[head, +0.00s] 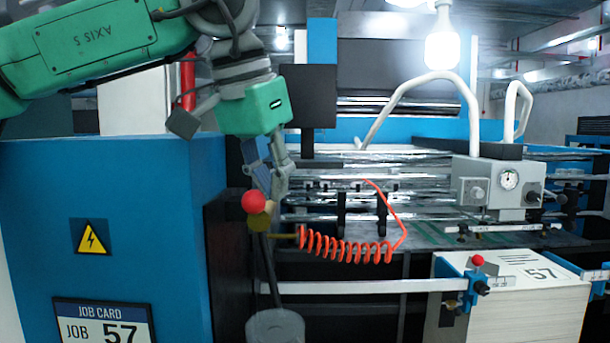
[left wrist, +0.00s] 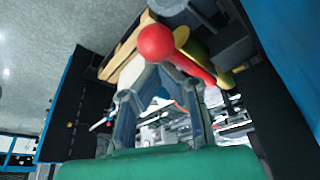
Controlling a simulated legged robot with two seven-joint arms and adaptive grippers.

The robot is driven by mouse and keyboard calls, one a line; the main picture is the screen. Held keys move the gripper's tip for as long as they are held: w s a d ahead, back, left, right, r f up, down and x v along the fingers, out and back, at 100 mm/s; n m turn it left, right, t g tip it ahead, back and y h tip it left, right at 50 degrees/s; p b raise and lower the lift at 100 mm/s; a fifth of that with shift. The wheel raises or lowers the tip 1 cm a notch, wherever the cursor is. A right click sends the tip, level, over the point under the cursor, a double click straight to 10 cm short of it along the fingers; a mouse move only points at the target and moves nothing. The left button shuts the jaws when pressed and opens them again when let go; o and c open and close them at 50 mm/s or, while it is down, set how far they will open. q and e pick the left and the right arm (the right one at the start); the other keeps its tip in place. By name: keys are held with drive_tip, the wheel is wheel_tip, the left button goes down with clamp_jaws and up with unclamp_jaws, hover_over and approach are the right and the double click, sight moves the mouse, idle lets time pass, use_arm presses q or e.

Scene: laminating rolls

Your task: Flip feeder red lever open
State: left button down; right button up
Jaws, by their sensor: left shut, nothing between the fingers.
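The red lever shows in the head view as a red ball knob (head: 254,201) just left of my left fingertips. In the left wrist view its red ball (left wrist: 156,43) and short red shaft sit right beyond the fingertips. My left gripper (head: 272,192) reaches down from above at the ball's right side. In the left wrist view my left gripper (left wrist: 165,70) has its fingers closed together and empty, very near the ball; I cannot tell whether they touch. A brass-coloured part (head: 260,221) sits just below the knob, on a dark rod. My right gripper is not in view.
A coiled orange hose (head: 345,246) hangs right of the lever. A blue cabinet (head: 110,220) stands at left. A grey gauge box (head: 497,186) and a paper stack (head: 510,300) with a red-knobbed clamp (head: 478,261) are at right. A grey round part (head: 275,327) lies below.

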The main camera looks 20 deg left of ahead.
use_arm(q)
drive_tip(key=shift+s, duration=0.4)
drive_tip(key=shift+d+r, duration=0.1)
idle(0.3)
drive_tip(key=v, duration=1.1)
drive_tip(key=shift+r, duration=0.45)
